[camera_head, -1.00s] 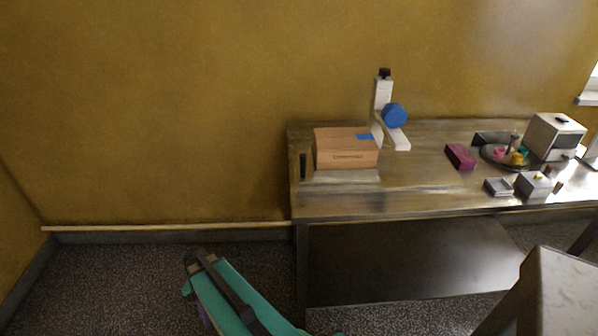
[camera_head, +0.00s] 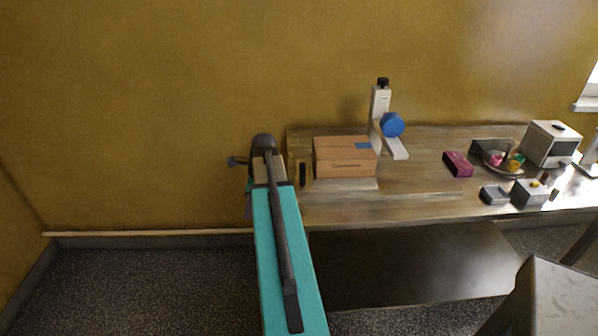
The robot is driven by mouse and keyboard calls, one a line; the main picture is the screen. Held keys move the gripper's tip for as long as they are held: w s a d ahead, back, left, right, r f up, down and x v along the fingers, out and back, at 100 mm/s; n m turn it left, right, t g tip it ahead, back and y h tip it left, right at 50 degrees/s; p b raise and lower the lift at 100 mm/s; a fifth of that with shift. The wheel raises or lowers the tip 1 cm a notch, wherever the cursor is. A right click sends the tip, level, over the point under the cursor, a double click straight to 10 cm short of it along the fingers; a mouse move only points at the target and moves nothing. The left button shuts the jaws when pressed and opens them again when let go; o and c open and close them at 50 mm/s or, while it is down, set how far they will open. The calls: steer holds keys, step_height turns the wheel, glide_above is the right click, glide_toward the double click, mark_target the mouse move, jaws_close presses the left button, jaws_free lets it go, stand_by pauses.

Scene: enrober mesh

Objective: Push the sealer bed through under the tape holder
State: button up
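A closed cardboard box (camera_head: 345,164) with a blue strip on its top right sits on a light flat bed (camera_head: 347,184) at the left end of the table. The tape holder (camera_head: 381,103), a white upright with a blue roll (camera_head: 392,124) and a black top, stands just right of and behind the box. A short dark upright piece (camera_head: 303,174) stands at the box's left side. My teal arm reaches up to the table's left edge. My gripper (camera_head: 238,161) is at its far end, left of the box and apart from it; its fingers are mostly hidden.
The metal table (camera_head: 420,190) has free room right of the tape holder. Further right are a purple box (camera_head: 458,164), a round tray (camera_head: 493,162) with small coloured items, a white machine (camera_head: 551,144) and small grey boxes (camera_head: 529,194). A grey surface (camera_head: 555,300) is at front right.

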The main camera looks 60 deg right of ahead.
mark_target(299, 183)
steer(key=s+d+r+m+t+h, duration=0.1)
steer(key=s+d+r+m, duration=0.3)
steer(key=s+d+r, duration=0.3)
steer(key=s+d+r+m+t+h+p, duration=0.1)
steer(key=s+d+r+m, duration=0.3)
steer(key=d+r, duration=0.5)
step_height(299, 183, up, 4)
steer(key=s, duration=0.2)
steer(key=shift+s+f+h+p, duration=0.2)
steer(key=shift+s+h+p, duration=0.1)
steer(key=shift+s+h, duration=0.1)
steer(key=shift+f, duration=0.15)
steer(key=shift+p+x, duration=1.6)
steer(key=shift+x, duration=5.2)
steer(key=shift+c, duration=0.3)
